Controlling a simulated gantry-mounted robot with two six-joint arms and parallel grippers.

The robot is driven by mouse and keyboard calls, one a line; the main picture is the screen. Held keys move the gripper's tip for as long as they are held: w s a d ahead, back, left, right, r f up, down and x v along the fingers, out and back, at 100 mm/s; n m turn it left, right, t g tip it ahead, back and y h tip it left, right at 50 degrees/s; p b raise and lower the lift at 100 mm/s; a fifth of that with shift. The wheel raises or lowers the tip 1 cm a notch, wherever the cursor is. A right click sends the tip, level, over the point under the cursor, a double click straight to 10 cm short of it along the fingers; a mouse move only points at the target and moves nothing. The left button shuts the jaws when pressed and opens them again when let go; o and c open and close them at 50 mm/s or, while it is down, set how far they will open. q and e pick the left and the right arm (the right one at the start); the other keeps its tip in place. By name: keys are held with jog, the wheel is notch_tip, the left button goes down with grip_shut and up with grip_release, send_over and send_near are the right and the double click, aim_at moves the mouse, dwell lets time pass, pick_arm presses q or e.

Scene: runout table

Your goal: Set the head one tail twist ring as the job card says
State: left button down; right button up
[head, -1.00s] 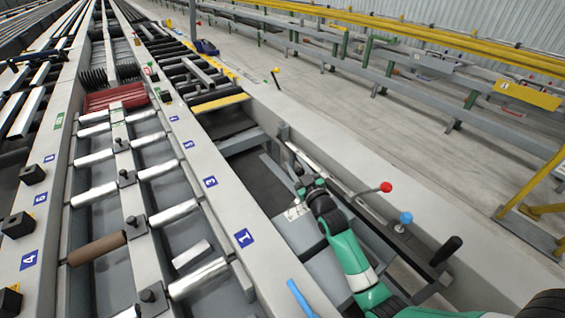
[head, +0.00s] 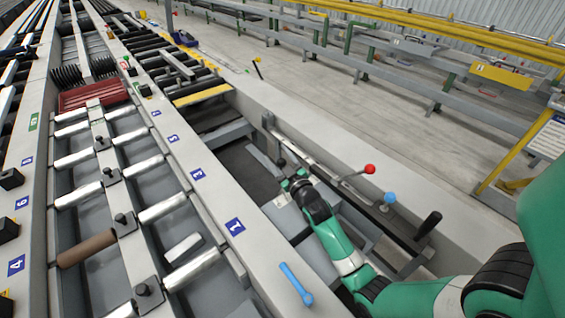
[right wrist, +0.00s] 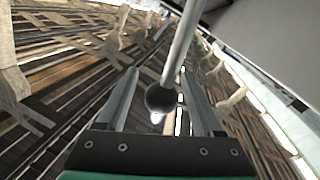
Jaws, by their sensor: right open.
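My right gripper (head: 288,174) reaches over the recess beside the right rail in the head view. It is open. In the right wrist view, a dark ball knob (right wrist: 161,99) on a grey rod (right wrist: 181,45) shows between the spread fingers of my right gripper (right wrist: 158,73); I cannot tell whether they touch it. In the head view a small dark knob (head: 281,162) shows at the gripper tip. I cannot make out which part is the head one tail twist ring. A printed white board (head: 551,135) stands at the right edge; its text is too small to read. My left gripper is not in view.
A red-ball lever (head: 369,169), a blue-ball lever (head: 389,198) and a black handle (head: 429,222) stand close to my right arm. A blue handle (head: 296,284) lies nearer. Rollers (head: 78,195) run along the left.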

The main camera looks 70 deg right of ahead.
jog(key=p+v, duration=0.2)
jog(key=v, duration=0.9)
jog(key=shift+a, duration=0.1)
